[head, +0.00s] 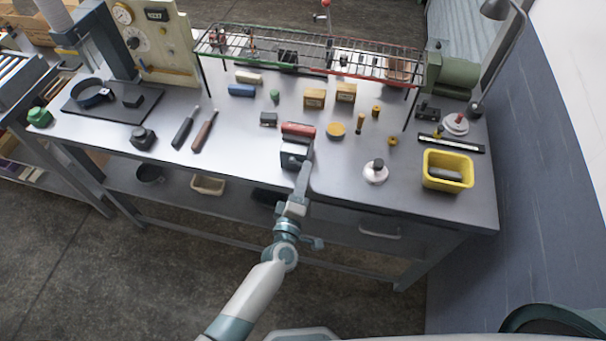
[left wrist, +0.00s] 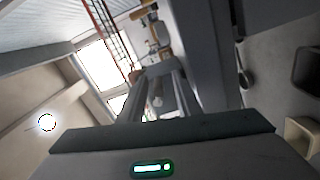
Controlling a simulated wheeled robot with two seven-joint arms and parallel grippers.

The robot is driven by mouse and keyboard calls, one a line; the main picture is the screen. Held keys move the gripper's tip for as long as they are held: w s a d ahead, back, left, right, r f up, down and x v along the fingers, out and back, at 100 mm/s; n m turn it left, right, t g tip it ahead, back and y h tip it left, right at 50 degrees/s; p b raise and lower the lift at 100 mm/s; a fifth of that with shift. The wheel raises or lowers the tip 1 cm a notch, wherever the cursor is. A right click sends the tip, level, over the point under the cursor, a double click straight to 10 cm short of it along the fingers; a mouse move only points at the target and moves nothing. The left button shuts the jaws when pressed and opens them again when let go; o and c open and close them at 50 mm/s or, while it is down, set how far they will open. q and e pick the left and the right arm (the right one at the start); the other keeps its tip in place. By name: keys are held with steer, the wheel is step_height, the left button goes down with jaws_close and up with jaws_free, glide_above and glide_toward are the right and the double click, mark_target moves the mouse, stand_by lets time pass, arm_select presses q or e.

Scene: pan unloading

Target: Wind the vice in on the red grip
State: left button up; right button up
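The vice (head: 295,155) is a small dark grey block at the front edge of the bench. The red grip (head: 298,130) is a cylinder lying crosswise at the vice's far side; whether the jaws touch it I cannot tell. My left gripper (head: 306,160) is at the near right side of the vice and hides part of it. In the left wrist view my left gripper (left wrist: 158,80) has its two fingers apart, with a small grey part, perhaps the vice's handle, between them. Contact there is unclear. My right gripper is not in view.
A small black block (head: 268,119) and a yellow disc (head: 335,129) lie near the red grip. A white knobbed piece (head: 376,171) and a yellow bin (head: 447,171) stand right. A wire rack (head: 310,54) spans the back.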

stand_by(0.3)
arm_select(q)
steer(key=b+v, duration=0.5)
steer(key=v, duration=1.2)
steer(key=shift+s, duration=0.15)
steer(key=s+a+f+m+g+y+b, duration=0.1)
steer(key=s+a+f+m+g+b, duration=0.15)
steer(key=f, duration=1.05)
steer(key=s+a+f+m+g+b, duration=0.2)
steer(key=s+a+f+m+g, duration=0.15)
steer(key=f, duration=1.05)
steer(key=s+a+f+m+g+y+b, duration=0.1)
steer(key=s+a+f+m+g+b, duration=0.2)
steer(key=f, duration=1)
steer(key=s+a+f+m+g+y+b, duration=0.1)
steer(key=s+a+f+g, duration=0.1)
steer(key=s+a+f, duration=0.3)
steer(key=s+a+f+m+g+y+b, duration=0.1)
steer(key=s+a+f+m+g, duration=0.1)
steer(key=s+a+f, duration=0.3)
steer(key=s+a+f+m+g+y+b, duration=0.1)
steer(key=s+a+f, duration=0.4)
steer(key=s+f, duration=0.7)
steer(key=s+m+g, duration=0.1)
steer(key=s+g, duration=0.1)
steer(key=s, duration=0.2)
steer(key=shift+a+y, duration=0.25)
steer(key=shift+y, duration=0.05)
